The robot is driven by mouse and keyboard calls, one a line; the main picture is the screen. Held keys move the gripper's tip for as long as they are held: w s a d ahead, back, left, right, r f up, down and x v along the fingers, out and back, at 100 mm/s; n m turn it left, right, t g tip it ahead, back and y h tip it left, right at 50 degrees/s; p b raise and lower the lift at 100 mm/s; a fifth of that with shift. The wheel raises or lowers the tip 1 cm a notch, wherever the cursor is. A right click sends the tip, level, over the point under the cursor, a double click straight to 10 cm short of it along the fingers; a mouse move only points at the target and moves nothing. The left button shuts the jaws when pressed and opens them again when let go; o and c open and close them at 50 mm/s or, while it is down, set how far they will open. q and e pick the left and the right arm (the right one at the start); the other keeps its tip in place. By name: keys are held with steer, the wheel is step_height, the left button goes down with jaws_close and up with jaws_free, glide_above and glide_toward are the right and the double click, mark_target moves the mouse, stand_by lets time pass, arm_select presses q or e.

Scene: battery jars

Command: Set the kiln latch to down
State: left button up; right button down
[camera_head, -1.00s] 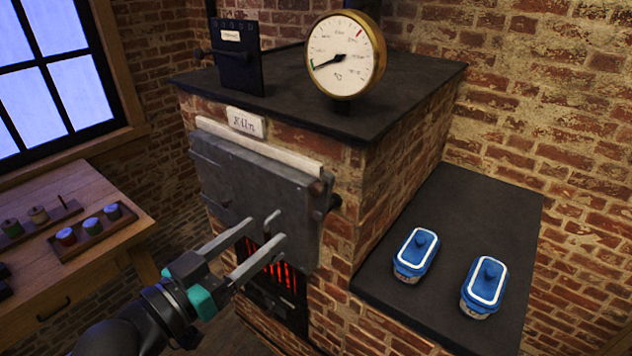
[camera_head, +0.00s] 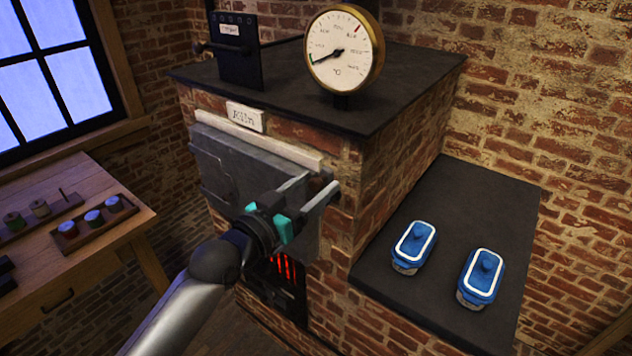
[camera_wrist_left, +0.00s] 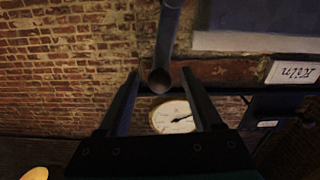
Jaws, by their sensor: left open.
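The brick kiln has a grey metal door (camera_head: 225,170) that looks closed, with a "Kiln" label (camera_head: 246,117) above it. My left gripper (camera_head: 322,181) is open at the door's right edge, where the latch hardware is largely hidden by the fingers in the head view. In the left wrist view a dark round bar (camera_wrist_left: 166,40), apparently the latch handle, has its rounded end between the tips of the open left gripper (camera_wrist_left: 161,74). I cannot tell whether the fingers touch it, or its exact setting. My right gripper is out of view.
A round gauge (camera_head: 343,50) and a dark box with a side knob (camera_head: 234,62) stand on the kiln top. Two blue-lidded jars (camera_head: 413,246) (camera_head: 482,277) sit on the dark side ledge. A wooden bench (camera_head: 100,258) with spools is at left. Red glow shows below the door.

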arm_select(q)
steer(key=shift+w+d, duration=0.3)
steer(key=shift+w, duration=0.05)
jaws_close()
stand_by(0.4)
stand_by(0.9)
